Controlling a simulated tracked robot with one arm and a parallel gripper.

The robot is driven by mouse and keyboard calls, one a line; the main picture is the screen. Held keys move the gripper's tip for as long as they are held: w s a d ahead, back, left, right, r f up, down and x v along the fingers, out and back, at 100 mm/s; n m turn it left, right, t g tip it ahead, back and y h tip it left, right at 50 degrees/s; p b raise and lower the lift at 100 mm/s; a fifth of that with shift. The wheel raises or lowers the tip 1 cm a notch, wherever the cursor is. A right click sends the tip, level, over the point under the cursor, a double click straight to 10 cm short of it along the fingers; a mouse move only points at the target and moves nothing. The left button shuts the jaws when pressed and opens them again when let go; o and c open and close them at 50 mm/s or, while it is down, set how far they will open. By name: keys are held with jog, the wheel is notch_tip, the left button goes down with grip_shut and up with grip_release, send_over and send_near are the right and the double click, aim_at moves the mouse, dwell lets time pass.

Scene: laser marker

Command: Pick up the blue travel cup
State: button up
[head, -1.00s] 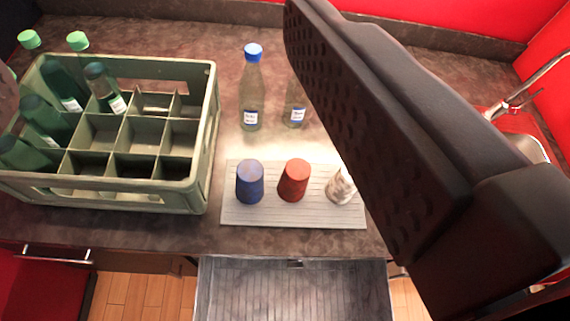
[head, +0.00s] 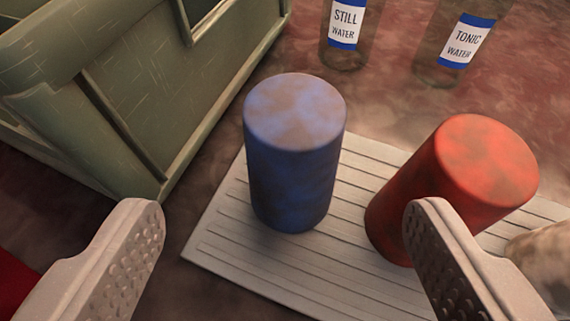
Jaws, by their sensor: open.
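The blue travel cup (head: 292,165) stands upright on a pale ribbed mat (head: 232,230), near the mat's left side. It shows as a plain cylinder with a worn, mottled top. My gripper (head: 285,225) is open, with one pale, dimpled finger at the lower left and one at the lower right. The cup is beyond the fingertips, in the gap between them as seen in the picture. Neither finger appears to touch it. The right finger overlaps the red cup (head: 460,180) in the view.
The red cup stands close to the right of the blue one. A whitish cup (head: 545,250) is partly cut off at the right edge. A green crate (head: 160,90) stands at the left. Bottles of still water (head: 345,30) and tonic water (head: 455,45) stand behind.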

aim_at(283, 153)
jog(key=x, duration=0.5)
jog(key=shift+w+f, duration=0.2)
jog(key=shift+w, duration=0.4)
jog(key=shift+d+b+x, duration=0.2)
jog(key=shift+b+x, duration=0.05)
jog(key=shift+x, duration=1.05)
jog(key=shift+d+b+x, duration=0.15)
jog(key=shift+b+x, duration=0.05)
jog(key=shift+x, duration=1.1)
jog(key=shift+w+r, duration=0.1)
jog(key=c, duration=1.1)
jog(key=shift+c, duration=0.2)
jog(key=shift+r, duration=0.2)
